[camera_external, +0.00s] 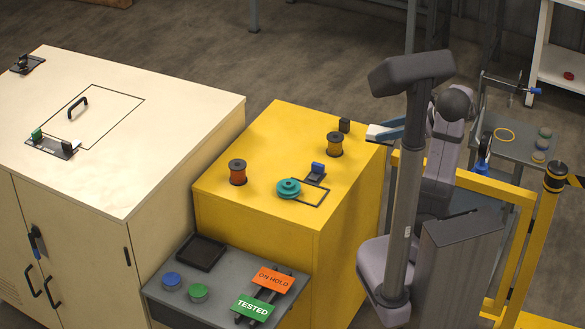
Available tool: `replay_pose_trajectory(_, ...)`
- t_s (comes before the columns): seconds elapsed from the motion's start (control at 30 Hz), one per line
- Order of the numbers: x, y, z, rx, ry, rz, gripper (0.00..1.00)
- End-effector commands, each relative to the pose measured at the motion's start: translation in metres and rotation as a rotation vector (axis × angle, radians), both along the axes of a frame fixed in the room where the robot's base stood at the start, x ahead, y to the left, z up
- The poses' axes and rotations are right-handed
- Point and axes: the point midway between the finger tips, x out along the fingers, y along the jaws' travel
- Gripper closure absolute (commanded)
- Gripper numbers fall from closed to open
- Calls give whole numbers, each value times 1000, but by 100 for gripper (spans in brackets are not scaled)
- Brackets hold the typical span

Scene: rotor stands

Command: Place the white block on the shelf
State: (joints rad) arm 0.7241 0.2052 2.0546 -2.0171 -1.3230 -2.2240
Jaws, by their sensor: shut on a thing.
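My gripper (388,130) shows small and partly hidden behind my arm, above the back right edge of the yellow cabinet. It is shut on a pale piece, which appears to be the white block (374,132), held at its left end. The fingertips are too small to make out clearly. A white shelf unit (558,68) stands at the top right, partly cut off by the frame. A small red item (568,76) lies on one of its boards. My gripper is well to the left of this unit.
The yellow cabinet (255,150) carries two orange-and-black spools (237,172), a teal spool (288,188) and a blue-topped holder (317,170). A grey table (520,140) with a yellow ring stands right of my arm. A yellow rail (525,240) stands in front of it.

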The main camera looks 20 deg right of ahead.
Motion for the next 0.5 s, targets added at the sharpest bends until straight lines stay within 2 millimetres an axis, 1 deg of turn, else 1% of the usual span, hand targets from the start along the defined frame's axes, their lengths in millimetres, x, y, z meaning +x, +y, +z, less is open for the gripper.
replay_pose_trajectory(0.03, 11, 7, -1, -1, -1, 2, 85)
replay_pose_trajectory(0.17, 40, 24, -3, -1, -2, -12, 85)
replay_pose_trajectory(0.27, 67, 45, -4, -1, -2, -27, 85)
replay_pose_trajectory(0.37, 98, 74, -4, -1, -2, -48, 85)
replay_pose_trajectory(0.4, 110, 88, -3, 0, -3, -56, 85)
replay_pose_trajectory(0.47, 126, 108, -3, 0, -3, -72, 85)
replay_pose_trajectory(0.5, 135, 121, -2, 1, -4, -82, 85)
